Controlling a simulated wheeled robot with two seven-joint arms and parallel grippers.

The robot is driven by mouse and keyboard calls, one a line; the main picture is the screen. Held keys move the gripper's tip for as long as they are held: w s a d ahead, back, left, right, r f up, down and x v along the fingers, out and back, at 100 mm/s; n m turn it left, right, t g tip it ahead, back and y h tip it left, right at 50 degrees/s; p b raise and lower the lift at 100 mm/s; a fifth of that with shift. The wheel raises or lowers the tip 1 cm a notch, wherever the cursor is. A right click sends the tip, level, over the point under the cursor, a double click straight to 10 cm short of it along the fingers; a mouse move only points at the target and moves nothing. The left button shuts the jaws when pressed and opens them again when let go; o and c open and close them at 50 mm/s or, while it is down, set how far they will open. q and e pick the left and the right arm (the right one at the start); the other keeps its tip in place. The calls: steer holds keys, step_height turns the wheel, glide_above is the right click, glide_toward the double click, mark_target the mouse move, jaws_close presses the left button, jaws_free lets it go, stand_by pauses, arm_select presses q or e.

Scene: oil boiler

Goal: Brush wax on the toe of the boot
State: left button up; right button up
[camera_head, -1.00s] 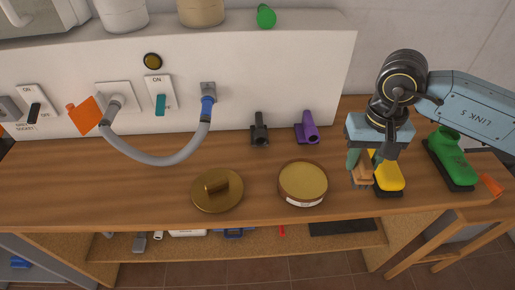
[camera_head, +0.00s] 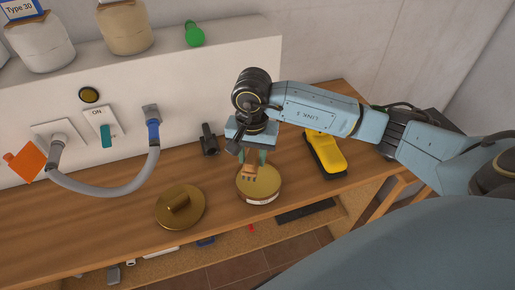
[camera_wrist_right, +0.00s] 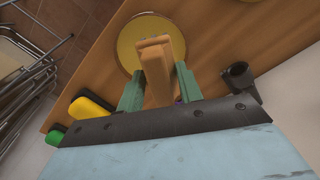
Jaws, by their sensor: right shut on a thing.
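My right gripper (camera_head: 257,158) is shut on a wooden brush (camera_head: 249,173), its bristles pointing down over the open round wax tin (camera_head: 268,184). I cannot tell whether the bristles touch the wax. In the right wrist view, the green fingers (camera_wrist_right: 158,88) clasp the brush (camera_wrist_right: 155,60) from both sides, with the yellowish tin (camera_wrist_right: 128,35) behind it. A green boot shows only in part in the wrist view (camera_wrist_right: 55,136). My left gripper is out of view.
A dark holder (camera_head: 209,139) stands behind the tin. A grey hose (camera_head: 105,190) hangs from the white panel at the left.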

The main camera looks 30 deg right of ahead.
steer(key=shift+s+d+f+m, duration=0.4)
steer(key=shift+d+f+m, duration=0.1)
steer(key=shift+d+m, duration=0.35)
steer(key=shift+a+f+b, duration=0.15)
steer(key=shift+f+b, duration=1.3)
steer(key=shift+f, duration=1.5)
steer(key=shift+f+b, duration=0.6)
steer(key=shift+b, duration=0.1)
steer(key=shift+r+p, duration=2)
steer(key=shift+r, duration=1.6)
